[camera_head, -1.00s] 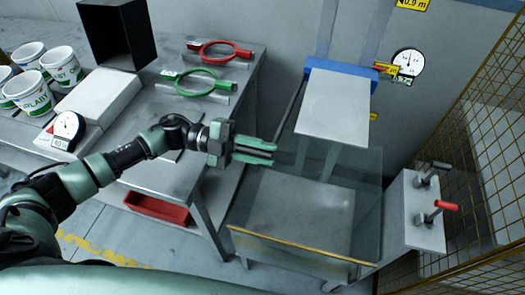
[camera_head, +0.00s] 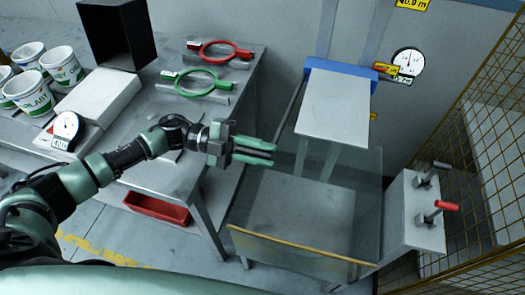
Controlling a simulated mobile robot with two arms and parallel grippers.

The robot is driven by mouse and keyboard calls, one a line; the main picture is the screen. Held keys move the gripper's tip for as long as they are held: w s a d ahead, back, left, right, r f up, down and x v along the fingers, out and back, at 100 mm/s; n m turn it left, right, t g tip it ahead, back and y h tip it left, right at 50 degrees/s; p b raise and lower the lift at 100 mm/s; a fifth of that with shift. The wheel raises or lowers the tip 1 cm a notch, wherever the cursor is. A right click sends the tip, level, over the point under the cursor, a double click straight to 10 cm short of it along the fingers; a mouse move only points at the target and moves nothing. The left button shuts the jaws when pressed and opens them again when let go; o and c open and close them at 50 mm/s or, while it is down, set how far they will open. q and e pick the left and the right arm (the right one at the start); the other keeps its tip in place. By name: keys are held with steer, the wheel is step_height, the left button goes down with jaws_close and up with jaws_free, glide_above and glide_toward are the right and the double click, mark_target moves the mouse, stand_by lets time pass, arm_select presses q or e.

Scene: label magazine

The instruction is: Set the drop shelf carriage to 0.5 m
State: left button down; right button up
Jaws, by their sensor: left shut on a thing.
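The drop shelf carriage is a blue bar (camera_head: 342,69) with a white plate (camera_head: 333,105), on the wall rails above a clear-sided bin. A small yellow and red pointer (camera_head: 385,69) at its right end is close to a yellow label (camera_head: 401,79) that seems to read 0.7 m. A higher label (camera_head: 411,4) reads 0.9 m. Another yellow label (camera_head: 373,117) lower down is mostly hidden. My left gripper (camera_head: 258,150) is left of the plate, apart from it. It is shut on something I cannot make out. My right gripper is out of view.
A grey post (camera_head: 418,205) with a grey lever (camera_head: 432,172) and a red-knobbed lever (camera_head: 445,206) stands right of the bin (camera_head: 300,249), before a yellow mesh fence (camera_head: 480,130). A dial (camera_head: 408,62) hangs on the wall. The left bench holds cups, a scale and rings.

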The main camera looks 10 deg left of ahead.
arm_select(q)
step_height(320, 180, down, 4)
steer(key=b, duration=0.3)
steer(key=shift+s+f, duration=0.15)
steer(key=shift+f, duration=0.05)
steer(key=c, duration=1.4)
jaws_free()
steer(key=shift+r, duration=0.1)
steer(key=shift+o, duration=0.2)
steer(key=shift+r, duration=0.1)
step_height(320, 180, up, 20)
steer(key=b, duration=0.2)
steer(key=shift+b, duration=0.35)
